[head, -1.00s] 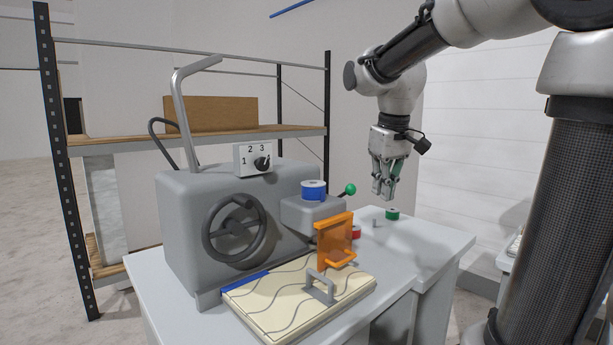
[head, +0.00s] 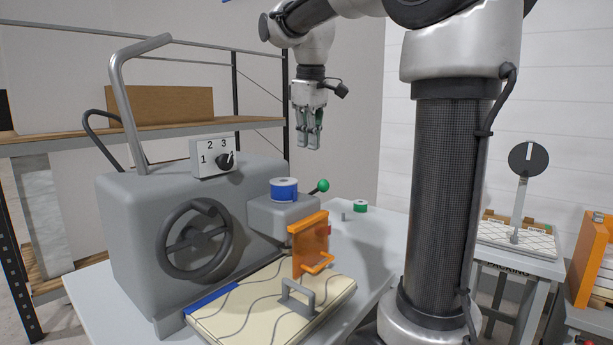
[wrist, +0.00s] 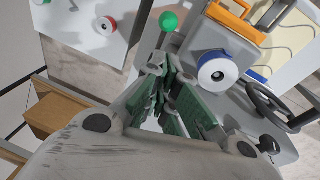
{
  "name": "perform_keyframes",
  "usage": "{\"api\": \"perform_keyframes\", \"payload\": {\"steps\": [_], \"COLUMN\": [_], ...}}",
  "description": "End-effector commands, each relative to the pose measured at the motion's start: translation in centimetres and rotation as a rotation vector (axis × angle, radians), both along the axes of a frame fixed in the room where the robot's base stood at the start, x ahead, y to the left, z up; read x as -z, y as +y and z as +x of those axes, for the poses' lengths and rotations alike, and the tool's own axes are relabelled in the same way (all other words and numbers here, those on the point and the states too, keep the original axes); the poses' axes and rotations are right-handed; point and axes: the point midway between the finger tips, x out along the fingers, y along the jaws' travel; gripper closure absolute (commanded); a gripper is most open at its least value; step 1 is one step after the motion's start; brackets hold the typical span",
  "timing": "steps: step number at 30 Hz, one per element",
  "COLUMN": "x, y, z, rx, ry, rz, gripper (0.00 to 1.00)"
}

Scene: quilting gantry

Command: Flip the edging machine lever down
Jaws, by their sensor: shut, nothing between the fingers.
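The grey edging machine (head: 130,230) stands on a light table at the left in the head view. A short lever with a green ball knob (head: 322,185) sticks out and up from its right side, behind a blue spool (head: 284,190). The knob also shows in the wrist view (wrist: 168,21), just beyond my fingertips. A tall bent grey bar (head: 124,95) rises from the machine's top. My gripper (head: 309,147) points down above the green knob and slightly left of it, apart from it. Its fingers (wrist: 168,66) are shut and empty.
An orange guard (head: 310,245) and a quilted panel with a grey handle (head: 297,300) lie in front. A dial box (head: 212,158) and handwheel (head: 194,240) are on the machine. A green spool (head: 361,207) sits behind right; a red spool (wrist: 107,25) shows in the wrist view.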

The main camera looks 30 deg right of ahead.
Motion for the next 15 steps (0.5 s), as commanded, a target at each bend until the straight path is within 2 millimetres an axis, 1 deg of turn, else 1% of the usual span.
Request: {"api": "perform_keyframes", "payload": {"steps": [2, 5, 8, 15], "x": [0.1, 0.8, 2.2, 6.6], "y": [0.0, -0.1, -0.2, -0.5], "z": [0.0, 0.1, 0.4, 1.2], "rx": [0.000, 0.001, 0.001, 0.001], "ry": [0.000, 0.002, 0.003, 0.003], "rz": [0.000, 0.000, 0.001, 0.000], "gripper": [1.00, 1.00, 1.00, 1.00]}}
